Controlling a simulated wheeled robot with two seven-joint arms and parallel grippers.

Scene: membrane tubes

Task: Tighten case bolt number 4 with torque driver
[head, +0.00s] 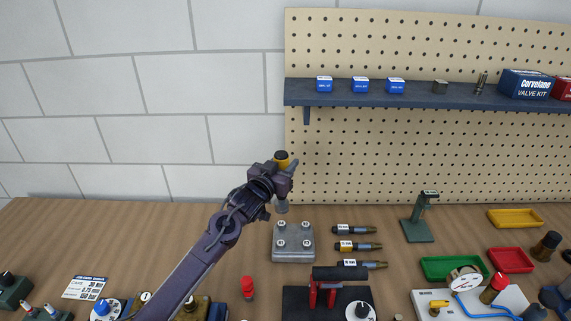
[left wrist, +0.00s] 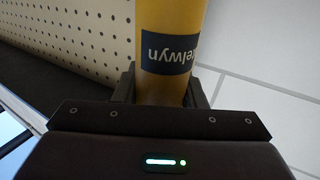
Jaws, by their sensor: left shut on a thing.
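My left gripper (head: 283,167) is shut on the torque driver (head: 282,157), which has a yellow body and a dark top. In the left wrist view the driver (left wrist: 170,40) shows its yellow body and a dark label between the fingers (left wrist: 165,88). The driver is upright, and its grey lower end shows below the gripper, above the back edge of the case. The grey metal case (head: 294,256) lies on the bench with a bolt near each corner. The bolt numbers are too small to read. Whether the driver tip touches a bolt cannot be told. My right gripper is not in view.
Several labelled drivers or tubes (head: 358,246) lie right of the case. A black stand with a red clamp (head: 325,292) is in front. A green press-like stand (head: 418,222) and coloured trays (head: 515,218) are at right. A pegboard shelf (head: 420,95) stands behind.

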